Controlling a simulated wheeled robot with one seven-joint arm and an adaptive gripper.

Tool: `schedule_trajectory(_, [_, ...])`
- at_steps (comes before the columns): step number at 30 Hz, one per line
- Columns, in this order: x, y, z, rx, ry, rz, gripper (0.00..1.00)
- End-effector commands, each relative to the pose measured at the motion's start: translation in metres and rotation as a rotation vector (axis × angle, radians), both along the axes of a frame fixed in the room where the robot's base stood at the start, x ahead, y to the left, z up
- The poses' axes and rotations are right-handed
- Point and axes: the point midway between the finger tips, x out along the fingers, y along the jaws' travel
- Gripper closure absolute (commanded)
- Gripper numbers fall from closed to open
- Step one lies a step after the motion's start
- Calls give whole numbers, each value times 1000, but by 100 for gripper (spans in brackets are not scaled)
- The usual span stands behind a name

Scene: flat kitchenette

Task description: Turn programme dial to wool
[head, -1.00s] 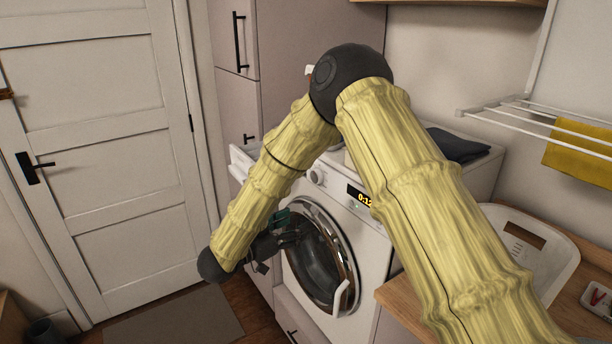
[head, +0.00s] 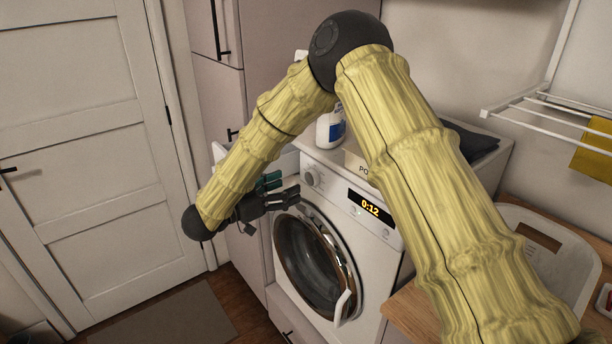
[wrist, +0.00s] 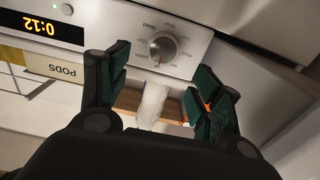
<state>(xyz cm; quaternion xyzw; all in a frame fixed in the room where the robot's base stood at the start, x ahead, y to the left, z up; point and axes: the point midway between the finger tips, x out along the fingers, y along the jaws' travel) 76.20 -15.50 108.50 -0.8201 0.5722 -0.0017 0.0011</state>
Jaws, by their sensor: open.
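The programme dial (head: 312,178) is a round silver knob at the left of the white washing machine's (head: 383,262) front panel. In the upside-down wrist view the dial (wrist: 163,47) shows a small red mark on its rim and labels around it that are too small to read surely. My gripper (head: 284,190) is in front of the machine, to the left of and slightly below the dial in the head view. In the wrist view my gripper (wrist: 160,72) is open and empty, its fingers apart with the dial beyond the gap, not touching it.
The display (head: 370,204) reads 0:12. A white bottle (head: 330,128) and a PODS box (head: 356,166) stand on the machine. The round door (head: 312,262) is below the panel. What looks like a pulled-out drawer (head: 285,163) is left of the dial.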

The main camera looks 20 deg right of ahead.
Motion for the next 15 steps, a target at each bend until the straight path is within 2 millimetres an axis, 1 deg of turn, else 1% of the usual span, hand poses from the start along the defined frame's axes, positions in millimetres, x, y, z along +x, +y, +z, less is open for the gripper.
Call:
schedule_trajectory(1, [3,-9,2,2,2,-3,35])
schedule_trajectory(9, [16,-48,1,2,2,-5,35])
schedule_trajectory(15, [22,-65,0,2,2,-4,35])
